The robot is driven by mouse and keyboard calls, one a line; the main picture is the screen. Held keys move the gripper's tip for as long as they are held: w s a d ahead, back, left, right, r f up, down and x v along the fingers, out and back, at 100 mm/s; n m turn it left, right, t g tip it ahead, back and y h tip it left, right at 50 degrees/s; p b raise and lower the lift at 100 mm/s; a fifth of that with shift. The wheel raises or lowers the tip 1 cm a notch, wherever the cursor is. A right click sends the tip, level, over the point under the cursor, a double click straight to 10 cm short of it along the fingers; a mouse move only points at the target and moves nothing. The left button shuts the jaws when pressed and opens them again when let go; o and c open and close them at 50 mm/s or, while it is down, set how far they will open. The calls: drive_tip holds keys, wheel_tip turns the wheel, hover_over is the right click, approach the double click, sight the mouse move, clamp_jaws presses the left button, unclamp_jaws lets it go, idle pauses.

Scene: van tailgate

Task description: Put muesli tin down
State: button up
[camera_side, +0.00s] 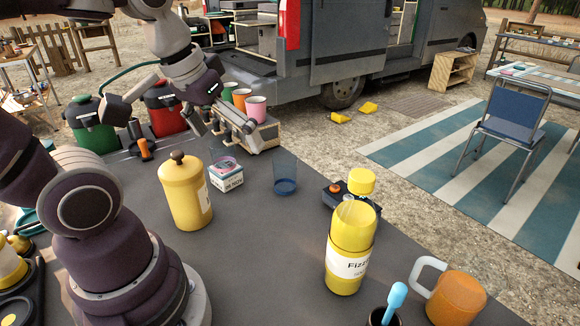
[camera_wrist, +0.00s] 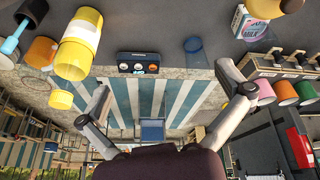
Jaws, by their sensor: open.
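A yellow tin with a brown knobbed lid (camera_side: 180,200), apparently the muesli tin, stands upright on the grey tabletop (camera_side: 265,255). Its label is turned mostly away and cannot be read. Part of the tin shows at the top right of the wrist view (camera_wrist: 262,9). My gripper (camera_side: 183,117) is above the far side of the table, beyond the tin and apart from it. In the wrist view my gripper (camera_wrist: 165,106) has its fingers spread wide with nothing between them.
A small milk carton (camera_side: 227,178) and blue glass (camera_side: 285,173) stand right of the tin. A yellow bottle (camera_side: 351,240), dark device (camera_side: 330,196) and orange mug (camera_side: 456,300) are farther right. A cup rack (camera_side: 262,138) stands at the back. Table before the bottle is clear.

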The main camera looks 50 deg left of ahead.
drive_tip(key=d+m, duration=0.2)
drive_tip(key=d+m+t, duration=0.1)
drive_tip(key=m, duration=0.1)
drive_tip(key=shift+s+d+f+h, duration=0.2)
drive_tip(key=shift+s+d+h, duration=0.15)
drive_tip(key=shift+h, duration=0.05)
